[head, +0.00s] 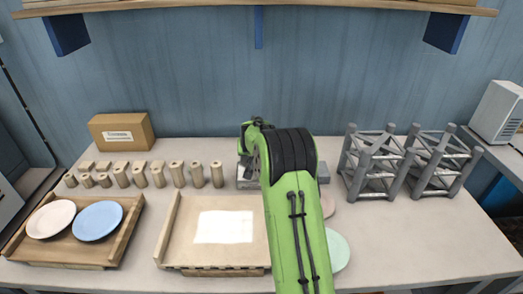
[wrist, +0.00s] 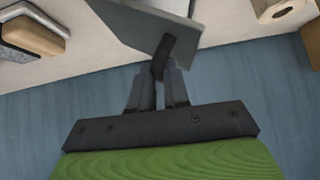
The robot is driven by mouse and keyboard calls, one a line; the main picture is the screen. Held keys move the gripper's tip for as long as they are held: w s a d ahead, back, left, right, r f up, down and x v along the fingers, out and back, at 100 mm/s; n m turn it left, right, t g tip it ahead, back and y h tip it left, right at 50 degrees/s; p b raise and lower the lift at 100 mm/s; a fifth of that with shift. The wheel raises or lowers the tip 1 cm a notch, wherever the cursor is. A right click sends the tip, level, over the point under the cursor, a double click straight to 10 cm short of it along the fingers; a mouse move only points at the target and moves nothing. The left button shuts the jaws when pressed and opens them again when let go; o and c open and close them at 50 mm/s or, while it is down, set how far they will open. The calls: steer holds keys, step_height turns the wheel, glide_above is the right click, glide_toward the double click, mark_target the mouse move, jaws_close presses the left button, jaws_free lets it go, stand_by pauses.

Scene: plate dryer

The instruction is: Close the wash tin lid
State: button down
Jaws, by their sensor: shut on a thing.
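The wash tin (head: 244,180) is a grey metal box at the back middle of the table in the head view. My green arm hides most of it. In the wrist view a flat grey panel, seemingly the tin's lid (wrist: 137,24), is at the top with a dark handle (wrist: 177,47) at its edge. My gripper (wrist: 162,75) is shut on this handle. The gripper's fingers are hidden behind the arm in the head view. I cannot tell how far open the lid is.
A wooden tray (head: 180,228) with a white sheet lies in front. Left are several wooden cylinders (head: 157,174), a cardboard box (head: 121,131) and a tray with a pink plate (head: 51,219) and blue plate (head: 97,221). Grey racks (head: 375,163) stand right. A green plate (head: 338,250) is partly hidden.

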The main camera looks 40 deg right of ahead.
mark_target(242, 162)
steer(key=shift+w+a+f+n+g+h, duration=0.25)
steer(key=shift+w+a+f+g+h, duration=0.05)
steer(key=shift+a+f+h, duration=0.25)
steer(key=shift+w+a+f+n+g+h, duration=0.25)
steer(key=shift+w+a+f+g+h, duration=0.05)
steer(key=shift+a+f+h, duration=0.2)
steer(key=shift+w+a+f+n+g+h, duration=0.25)
steer(key=shift+a+f+n+g+h, duration=0.1)
steer(key=shift+f+h, duration=0.2)
steer(key=shift+w+a+f+n+g+h, duration=0.25)
steer(key=shift+f+g+h, duration=0.15)
steer(key=shift+f, duration=0.35)
steer(key=shift+a+f, duration=0.2)
steer(key=shift+f, duration=0.25)
steer(key=shift+a+f, duration=0.1)
steer(key=shift+f, duration=0.1)
steer(key=c, duration=1.5)
jaws_free()
steer(key=shift+o, duration=0.5)
steer(key=shift+w+r, duration=0.1)
steer(key=shift+r, duration=0.05)
